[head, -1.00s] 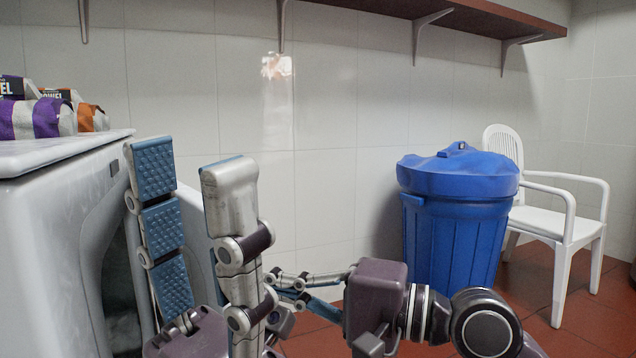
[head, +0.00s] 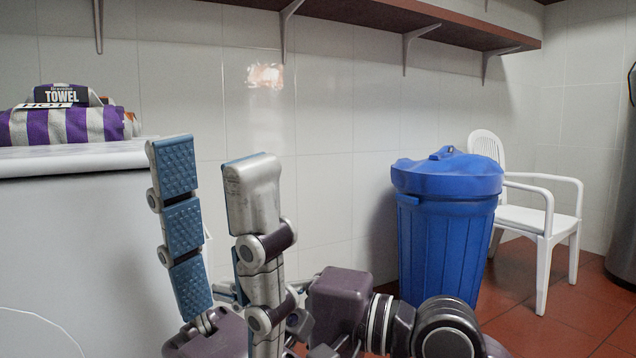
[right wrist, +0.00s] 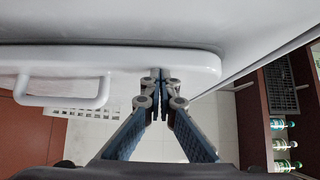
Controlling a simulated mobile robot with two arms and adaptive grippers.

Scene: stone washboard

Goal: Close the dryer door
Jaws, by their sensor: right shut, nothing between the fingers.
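The white dryer (head: 85,235) fills the left of the head view, showing a plain face and its top edge. In the right wrist view, a white rounded panel (right wrist: 120,65), apparently the dryer door, carries a bar handle (right wrist: 62,88) at left. My right gripper (right wrist: 160,78) is shut and empty, its tips at the panel's edge; I cannot tell if they touch. In the head view its fingers are mostly hidden behind my left gripper. My left gripper (head: 213,165) is open and empty, fingers up, right of the dryer. The door opening is not visible.
Towel packs (head: 65,118) lie on the dryer. A blue lidded bin (head: 443,235) and a white chair (head: 545,220) stand at right on red tiles. A shelf (head: 430,20) runs along the wall. Bottles (right wrist: 282,145) stand in a brown cabinet at right in the wrist view.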

